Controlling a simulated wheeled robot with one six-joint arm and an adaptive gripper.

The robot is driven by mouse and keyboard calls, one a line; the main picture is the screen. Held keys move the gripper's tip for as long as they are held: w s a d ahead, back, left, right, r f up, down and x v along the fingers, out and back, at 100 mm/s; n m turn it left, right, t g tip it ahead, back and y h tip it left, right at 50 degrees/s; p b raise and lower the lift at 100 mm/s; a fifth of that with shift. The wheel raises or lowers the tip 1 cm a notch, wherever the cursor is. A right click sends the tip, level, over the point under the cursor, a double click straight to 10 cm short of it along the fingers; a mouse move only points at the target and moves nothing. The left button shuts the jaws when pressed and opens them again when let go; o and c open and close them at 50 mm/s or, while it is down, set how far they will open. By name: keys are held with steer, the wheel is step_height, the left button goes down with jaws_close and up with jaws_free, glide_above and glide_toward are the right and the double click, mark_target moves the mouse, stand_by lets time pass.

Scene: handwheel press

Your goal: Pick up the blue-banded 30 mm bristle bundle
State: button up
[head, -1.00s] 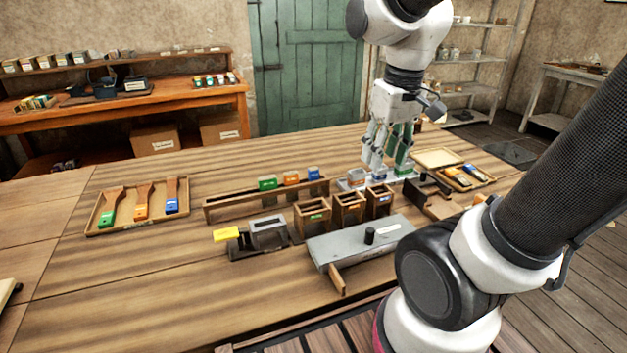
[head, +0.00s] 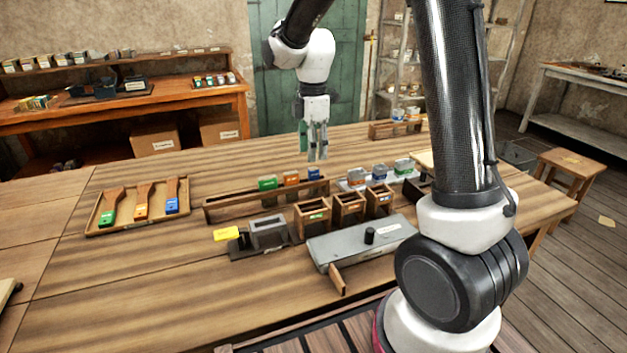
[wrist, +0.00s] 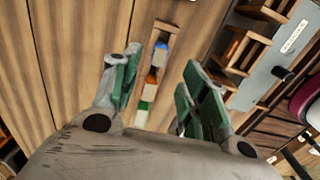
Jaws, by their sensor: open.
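The blue-banded bristle bundle (head: 314,173) stands at the right end of a long wooden rack (head: 240,210), beside the orange bundle (head: 291,178) and the green bundle (head: 268,183). My gripper (head: 314,155) is open and empty, pointing down above and slightly behind the blue bundle in the head view. In the wrist view, the blue bundle (wrist: 161,50) shows beyond and between the green-padded fingers of my gripper (wrist: 162,72), with the orange and green ones nearer the palm. Nothing hides the top of the blue bundle.
Three small wooden boxes (head: 347,209) and a grey press plate (head: 360,243) stand in front of the rack. A tray of brushes (head: 137,222) lies left. The table behind the rack is clear.

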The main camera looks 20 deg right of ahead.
mark_target(313, 168)
step_height(313, 168, down, 7)
steer(key=shift+d, duration=0.1)
steer(key=shift+c, duration=0.2)
jaws_close()
